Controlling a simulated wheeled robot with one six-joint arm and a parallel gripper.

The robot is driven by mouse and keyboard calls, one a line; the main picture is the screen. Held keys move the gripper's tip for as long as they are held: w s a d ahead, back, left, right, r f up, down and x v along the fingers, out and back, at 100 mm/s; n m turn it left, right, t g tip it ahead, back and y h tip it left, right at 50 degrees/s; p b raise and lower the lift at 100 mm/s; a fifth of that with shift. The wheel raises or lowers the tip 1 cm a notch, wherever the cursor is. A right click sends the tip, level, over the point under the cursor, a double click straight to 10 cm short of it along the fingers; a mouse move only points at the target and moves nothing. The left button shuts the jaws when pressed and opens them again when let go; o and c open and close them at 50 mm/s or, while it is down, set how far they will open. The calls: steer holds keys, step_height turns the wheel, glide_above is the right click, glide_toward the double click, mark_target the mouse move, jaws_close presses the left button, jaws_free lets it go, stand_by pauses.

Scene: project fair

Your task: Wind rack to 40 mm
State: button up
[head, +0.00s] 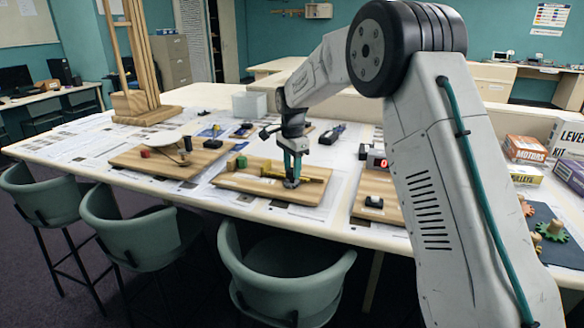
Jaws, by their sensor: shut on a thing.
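A yellow bar that looks like the rack (316,173) lies on a wooden board (254,183) in the middle of the long table. My gripper (291,181) points straight down over this board, at the near side of the rack. Its teal fingers are shut on a small dark round part, which looks like a knob (291,184), low on the board. The fingers hide most of the knob. Any scale or millimetre marks are too small to read. Green and yellow blocks (237,162) stand at the board's left end.
Another board (160,163) with a red block and a white disc is on the left. A board (362,205) with a red display is on the right, partly behind my arm. Gears and boxes (525,148) lie far right. Green chairs (285,270) line the near edge.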

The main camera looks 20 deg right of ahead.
mark_target(292, 170)
steer(key=shift+w+r, duration=0.1)
steer(key=o, duration=1)
step_height(292, 170, up, 8)
steer(key=shift+f, duration=0.1)
